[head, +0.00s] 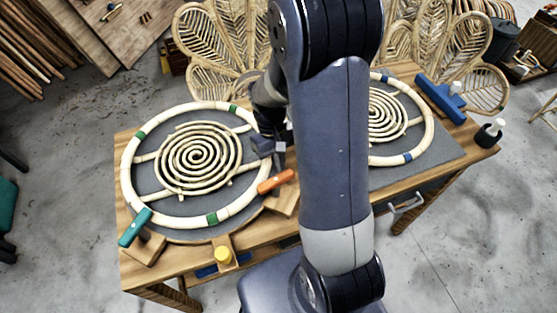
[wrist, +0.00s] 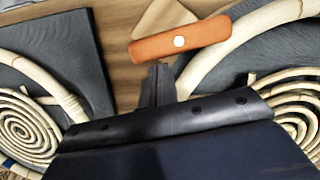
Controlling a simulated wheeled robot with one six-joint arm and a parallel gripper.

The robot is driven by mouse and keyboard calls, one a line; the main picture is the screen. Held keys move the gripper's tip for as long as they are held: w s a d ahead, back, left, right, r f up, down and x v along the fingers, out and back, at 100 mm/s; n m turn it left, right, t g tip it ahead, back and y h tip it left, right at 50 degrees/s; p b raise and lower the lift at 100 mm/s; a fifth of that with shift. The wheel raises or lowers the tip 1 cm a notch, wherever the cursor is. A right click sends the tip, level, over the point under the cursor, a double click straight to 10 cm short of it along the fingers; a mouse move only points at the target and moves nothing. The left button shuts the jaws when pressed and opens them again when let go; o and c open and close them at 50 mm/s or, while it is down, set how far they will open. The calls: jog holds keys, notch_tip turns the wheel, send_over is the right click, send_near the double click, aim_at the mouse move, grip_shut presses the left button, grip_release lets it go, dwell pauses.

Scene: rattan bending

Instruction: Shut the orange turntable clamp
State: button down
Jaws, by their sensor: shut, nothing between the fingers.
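The orange clamp (head: 272,183) is a bar on a wooden block (head: 287,199) at the right edge of the left round frame. My gripper (head: 281,163) is shut and empty, pointing down just behind the bar in the head view. In the wrist view its fingertips (wrist: 159,72) are close to the bar; whether they touch it I cannot tell. The bar's left end is near the rattan ring (head: 246,203); whether it overlaps the ring is unclear.
A blue clamp (head: 441,97) and a dark bottle (head: 489,133) are at the right. My arm hides the table's middle. Rattan chairs (head: 215,50) stand behind.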

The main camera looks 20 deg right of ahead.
aim_at(291, 175)
jog(key=shift+s+d+m, duration=0.25)
jog(key=shift+d+m, duration=0.1)
jog(key=shift+m, duration=0.75)
jog(key=s+m, duration=0.1)
jog(key=m, duration=0.1)
jog(key=d+m+y, duration=0.1)
jog(key=m, duration=0.2)
jog(key=s+m+y, duration=0.1)
jog(key=m, duration=0.1)
jog(key=shift+s+d+m+t+b, duration=0.25)
jog(key=shift+s+m+t+b, duration=0.05)
jog(key=shift+m+b, duration=0.1)
jog(key=shift+s, duration=0.25)
dwell(0.5)
jog(key=v, duration=1)
jog(key=shift+d+r, duration=0.15)
jog(key=shift+r, duration=0.25)
